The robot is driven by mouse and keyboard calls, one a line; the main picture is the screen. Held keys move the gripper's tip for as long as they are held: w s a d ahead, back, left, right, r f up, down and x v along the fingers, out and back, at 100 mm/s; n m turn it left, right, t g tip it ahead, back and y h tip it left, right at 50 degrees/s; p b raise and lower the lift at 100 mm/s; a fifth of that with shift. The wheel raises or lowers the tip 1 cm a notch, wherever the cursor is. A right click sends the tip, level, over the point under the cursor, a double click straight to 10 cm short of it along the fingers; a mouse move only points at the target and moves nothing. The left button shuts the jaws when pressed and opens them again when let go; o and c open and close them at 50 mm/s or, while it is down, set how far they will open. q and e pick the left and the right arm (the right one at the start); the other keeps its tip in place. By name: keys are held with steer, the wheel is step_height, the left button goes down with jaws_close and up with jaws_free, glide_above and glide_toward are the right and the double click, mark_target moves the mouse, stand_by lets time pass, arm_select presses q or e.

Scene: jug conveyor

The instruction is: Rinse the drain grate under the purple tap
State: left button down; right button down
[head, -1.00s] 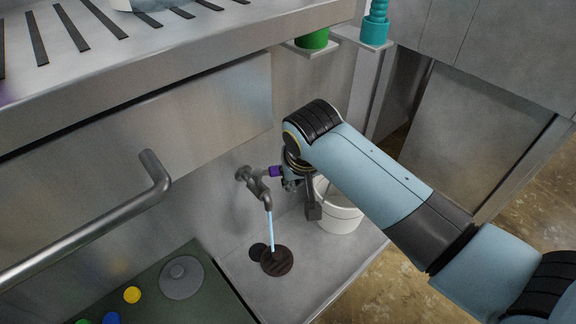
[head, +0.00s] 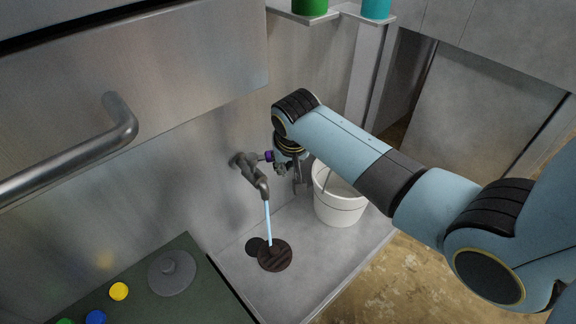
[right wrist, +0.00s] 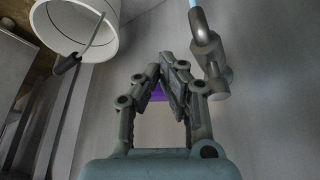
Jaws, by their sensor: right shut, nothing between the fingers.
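The tap (head: 254,175) sticks out of the steel wall, and its purple handle (head: 266,156) shows on its right side. Water (head: 268,222) runs from the spout down onto the upper part of the drain grate (head: 275,257), a round, dark brown slotted disc lying on the basin floor. A darker round patch (head: 255,245) shows partly behind the grate. My right gripper (head: 287,170) is beside the handle. In the right wrist view its fingers (right wrist: 170,72) are shut and empty, with purple (right wrist: 158,93) visible behind them; I cannot tell whether they touch it. My left gripper is out of view.
A green board (head: 200,287) with a grey round lid (head: 172,272) and coloured buttons lies at the lower left. A metal bar handle (head: 75,155) juts out at left.

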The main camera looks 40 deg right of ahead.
steer(key=shift+r, duration=0.1)
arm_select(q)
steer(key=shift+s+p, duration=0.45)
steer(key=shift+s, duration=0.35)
arm_select(e)
steer(key=shift+w+d+n, duration=0.2)
steer(key=shift+d+n, duration=0.05)
steer(key=shift+n, duration=0.25)
